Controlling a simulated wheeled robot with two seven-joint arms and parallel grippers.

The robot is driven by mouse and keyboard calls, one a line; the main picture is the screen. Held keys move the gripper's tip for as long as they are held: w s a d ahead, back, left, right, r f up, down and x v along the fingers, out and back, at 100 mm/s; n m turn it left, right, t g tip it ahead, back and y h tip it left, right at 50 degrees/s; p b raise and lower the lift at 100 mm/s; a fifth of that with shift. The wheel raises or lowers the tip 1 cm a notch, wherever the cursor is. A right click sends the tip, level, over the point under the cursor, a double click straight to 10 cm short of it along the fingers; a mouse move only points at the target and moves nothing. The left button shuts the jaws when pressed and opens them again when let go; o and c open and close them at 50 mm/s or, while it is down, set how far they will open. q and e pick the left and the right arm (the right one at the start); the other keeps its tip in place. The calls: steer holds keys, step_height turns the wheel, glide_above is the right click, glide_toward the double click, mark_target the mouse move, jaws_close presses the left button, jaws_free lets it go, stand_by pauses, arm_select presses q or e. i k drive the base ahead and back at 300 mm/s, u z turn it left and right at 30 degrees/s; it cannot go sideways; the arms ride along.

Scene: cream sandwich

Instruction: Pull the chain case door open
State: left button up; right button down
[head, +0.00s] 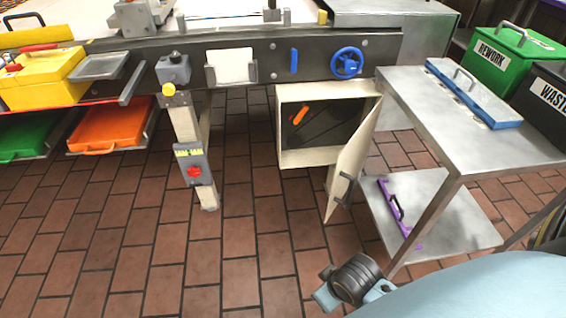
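The chain case is a cream box (305,158) under the machine's dark front beam. Its cream door (351,160) stands swung outward, hinged at the right side, so the dark inside shows. A dark handle (341,190) is on the door's outer face near its lower free edge. An orange item (300,115) shows inside the case. At the bottom right is my light-blue arm, with a dark ribbed end part (352,279) that seems to be at my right gripper. It is apart from the door, and its fingers are not clear. My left gripper is out of view.
A steel cart (470,135) stands close right of the door, with a blue-lidded item on top and a purple-edged item (392,205) on its lower shelf. A machine leg with a red-knobbed box (194,165) stands left of the case. Brick floor in front is clear.

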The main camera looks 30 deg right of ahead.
mark_target(352, 158)
steer(key=u, duration=0.7)
steer(key=i, duration=1.25)
steer(key=z, duration=2.2)
